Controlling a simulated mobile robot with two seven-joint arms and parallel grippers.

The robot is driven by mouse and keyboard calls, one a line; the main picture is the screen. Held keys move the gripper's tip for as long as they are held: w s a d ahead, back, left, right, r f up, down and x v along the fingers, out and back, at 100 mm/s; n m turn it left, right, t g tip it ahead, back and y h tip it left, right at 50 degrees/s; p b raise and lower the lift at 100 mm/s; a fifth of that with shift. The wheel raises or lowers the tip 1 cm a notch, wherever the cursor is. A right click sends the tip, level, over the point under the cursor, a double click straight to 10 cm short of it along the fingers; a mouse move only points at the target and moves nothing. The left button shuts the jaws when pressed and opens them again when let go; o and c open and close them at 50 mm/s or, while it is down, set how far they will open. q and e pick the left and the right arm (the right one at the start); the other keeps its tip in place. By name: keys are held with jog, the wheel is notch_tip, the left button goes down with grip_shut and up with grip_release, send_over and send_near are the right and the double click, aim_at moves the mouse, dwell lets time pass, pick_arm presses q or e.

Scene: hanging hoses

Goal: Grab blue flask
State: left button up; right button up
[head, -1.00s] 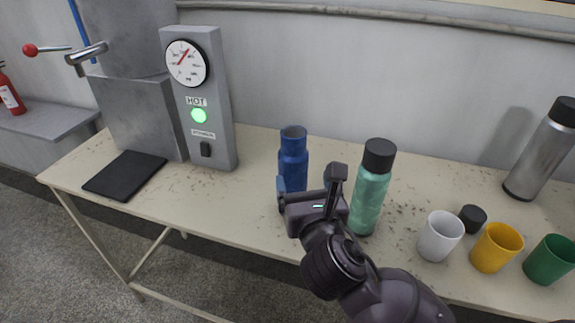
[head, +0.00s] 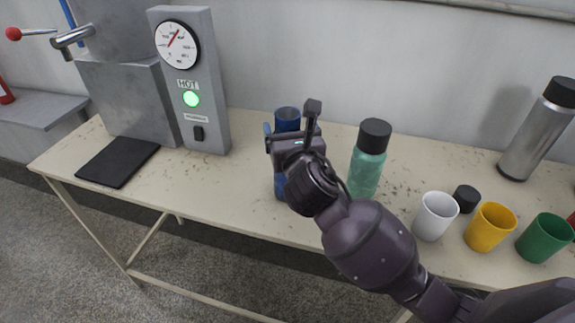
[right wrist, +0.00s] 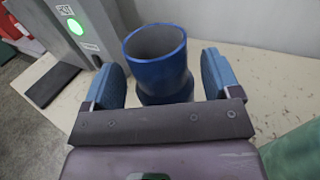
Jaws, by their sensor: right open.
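The blue flask (head: 287,119) stands upright on the table without a lid, largely hidden behind my right gripper in the head view. My right gripper (head: 290,132) is open at the flask's upper part. In the right wrist view the flask (right wrist: 160,62) shows its open mouth between the two blue finger pads of my right gripper (right wrist: 160,78). Gaps show between the flask and both pads, so it is not gripped. My left gripper is in neither view.
A green flask with a black lid (head: 367,160) stands just right of my gripper. White (head: 435,216), yellow (head: 490,227) and green (head: 544,238) cups, a black cap (head: 466,198) and a steel flask (head: 538,130) stand farther right. A grey machine (head: 190,85) and black mat (head: 117,162) are left.

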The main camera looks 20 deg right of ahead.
jog(key=shift+w, duration=0.5)
jog(key=c, duration=1.5)
